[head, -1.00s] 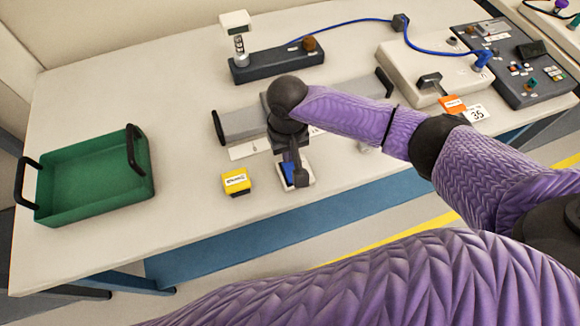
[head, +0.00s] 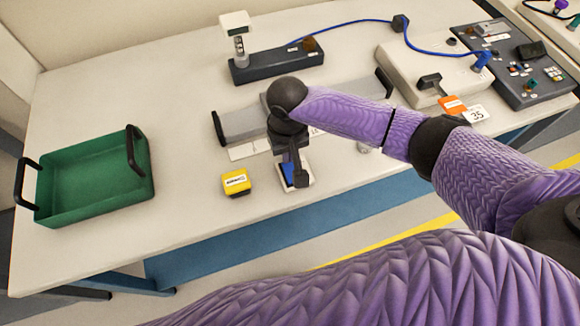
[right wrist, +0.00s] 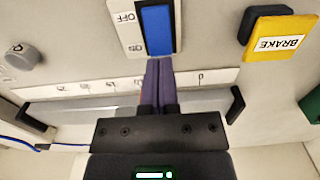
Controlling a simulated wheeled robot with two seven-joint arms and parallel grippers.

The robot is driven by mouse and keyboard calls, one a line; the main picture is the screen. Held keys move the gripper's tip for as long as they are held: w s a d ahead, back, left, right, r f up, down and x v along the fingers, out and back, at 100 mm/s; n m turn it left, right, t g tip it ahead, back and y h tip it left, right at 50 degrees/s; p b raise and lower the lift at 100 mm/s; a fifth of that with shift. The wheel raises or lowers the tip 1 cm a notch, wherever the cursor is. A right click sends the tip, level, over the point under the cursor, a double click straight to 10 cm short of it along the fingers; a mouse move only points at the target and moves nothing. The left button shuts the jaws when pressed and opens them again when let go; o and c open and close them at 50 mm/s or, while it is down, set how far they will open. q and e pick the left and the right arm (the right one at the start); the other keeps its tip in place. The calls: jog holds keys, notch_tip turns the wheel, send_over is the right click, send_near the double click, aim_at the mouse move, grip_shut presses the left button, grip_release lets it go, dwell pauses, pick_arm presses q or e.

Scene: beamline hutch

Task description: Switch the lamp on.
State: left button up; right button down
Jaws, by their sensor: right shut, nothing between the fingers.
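A rocker switch with a blue rocker (right wrist: 157,30) sits in a white plate (right wrist: 130,30) on the table. One label on the plate reads OFF; the other is too small to read surely. My right gripper (right wrist: 153,60) is shut and empty, its fingertips at the rocker's near end in the right wrist view; I cannot tell whether they press it. In the head view the right gripper (head: 298,180) points down over the switch and partly hides it. A white-headed post (head: 237,38) on a dark base stands at the back; I cannot tell if it is the lamp. My left gripper is not in view.
A yellow BRAKE block (head: 236,182) sits just left of the switch. A grey bar with black end handles (head: 240,124) lies behind it. A green tray (head: 95,180) is at left. Control boxes (head: 440,68) with a blue cable stand at right. The table between tray and block is clear.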

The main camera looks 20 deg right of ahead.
jog(key=shift+f+b, duration=0.65)
jog(key=shift+f, duration=0.7)
dwell(1.0)
notch_tip(320, 180, up, 7)
jog(key=p, duration=0.8)
jog(key=shift+r, duration=0.2)
jog(key=shift+f, duration=0.15)
